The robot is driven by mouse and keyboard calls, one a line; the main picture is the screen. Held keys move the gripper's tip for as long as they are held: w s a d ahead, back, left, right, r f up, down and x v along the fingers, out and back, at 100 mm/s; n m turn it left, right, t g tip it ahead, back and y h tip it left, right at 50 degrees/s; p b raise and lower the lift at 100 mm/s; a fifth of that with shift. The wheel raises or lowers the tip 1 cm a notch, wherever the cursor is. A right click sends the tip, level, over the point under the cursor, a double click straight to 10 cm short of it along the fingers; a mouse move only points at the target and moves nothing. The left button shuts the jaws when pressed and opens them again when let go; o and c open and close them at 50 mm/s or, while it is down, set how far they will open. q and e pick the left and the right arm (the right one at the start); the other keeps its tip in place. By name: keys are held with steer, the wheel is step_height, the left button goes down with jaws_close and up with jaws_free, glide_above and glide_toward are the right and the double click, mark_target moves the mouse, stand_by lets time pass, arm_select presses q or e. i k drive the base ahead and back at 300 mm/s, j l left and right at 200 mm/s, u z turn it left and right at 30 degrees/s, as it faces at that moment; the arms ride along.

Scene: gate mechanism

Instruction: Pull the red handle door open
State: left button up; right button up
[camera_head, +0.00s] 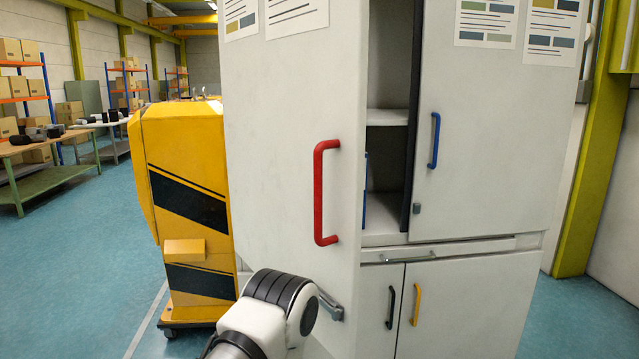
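The red handle (321,193) is a vertical bar on the light grey left door (280,130) of a tall cabinet. The door stands partly open, its right edge swung out towards me. A gap beside it shows an inner shelf (387,117) and a dark edge strip. One of my arms, white with black joint rings, shows at the bottom centre, below the red handle and apart from it. Nothing is seen holding the red handle.
The right door (480,130) has a blue handle (434,140). Below are a black handle (391,307) and a yellow handle (416,304). A grey bar (331,306) shows beside my arm. A yellow machine (185,140) stands left of the cabinet. Blue floor (85,270) is clear farther left.

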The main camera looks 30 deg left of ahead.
mark_target(294, 73)
steer(key=i+l+u, duration=0.1)
steer(key=u, duration=0.3)
steer(key=l+u, duration=0.1)
steer(key=u, duration=0.25)
steer(key=i+l+u, duration=0.15)
steer(key=u, duration=0.25)
